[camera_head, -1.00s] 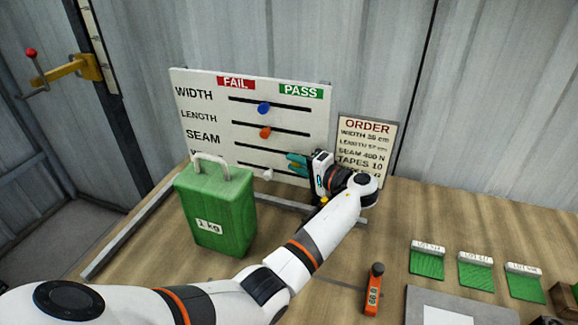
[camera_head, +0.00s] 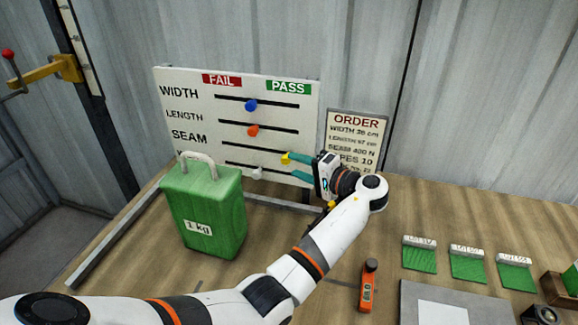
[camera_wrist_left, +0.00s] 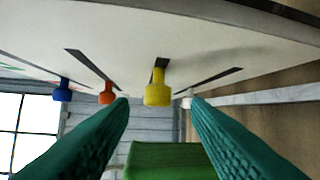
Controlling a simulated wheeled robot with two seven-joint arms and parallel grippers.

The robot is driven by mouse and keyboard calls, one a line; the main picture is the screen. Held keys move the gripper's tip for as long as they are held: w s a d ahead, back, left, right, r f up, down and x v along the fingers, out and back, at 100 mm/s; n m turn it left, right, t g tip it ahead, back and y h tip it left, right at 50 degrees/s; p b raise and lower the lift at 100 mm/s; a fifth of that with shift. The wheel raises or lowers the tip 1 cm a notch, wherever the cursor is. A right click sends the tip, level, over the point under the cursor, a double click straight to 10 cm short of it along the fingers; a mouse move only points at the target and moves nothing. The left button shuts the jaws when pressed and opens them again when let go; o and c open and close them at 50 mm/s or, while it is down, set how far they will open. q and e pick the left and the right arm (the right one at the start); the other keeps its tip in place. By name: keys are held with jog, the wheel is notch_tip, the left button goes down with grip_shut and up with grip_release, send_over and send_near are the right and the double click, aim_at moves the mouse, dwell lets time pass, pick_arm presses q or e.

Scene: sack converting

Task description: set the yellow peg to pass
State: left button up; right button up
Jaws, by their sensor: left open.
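The yellow peg (camera_head: 286,158) sits in the third slot, the SEAM row, of the white board (camera_head: 200,153), right of the slot's middle and below the green PASS label (camera_head: 289,87). My left gripper (camera_head: 291,166) is open, coming from the right, with its teal fingertips at the peg. In the left wrist view the yellow peg (camera_wrist_left: 158,88) shows between the two spread fingers (camera_wrist_left: 160,112), with a gap on each side. The red FAIL label (camera_head: 222,80) is at the board's upper left. My right gripper is not in view.
A blue peg (camera_head: 251,105), an orange peg (camera_head: 253,130) and a white peg (camera_head: 257,172) sit in the other slots. A green 1 kg canister (camera_head: 208,218) stands before the board's left part. An order sign (camera_head: 355,135) stands behind my left wrist.

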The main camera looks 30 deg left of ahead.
pick_arm(q)
jog(key=b+v, duration=0.2)
jog(key=v, duration=0.5)
jog(key=shift+d, duration=0.35)
jog(key=shift+r, duration=0.1)
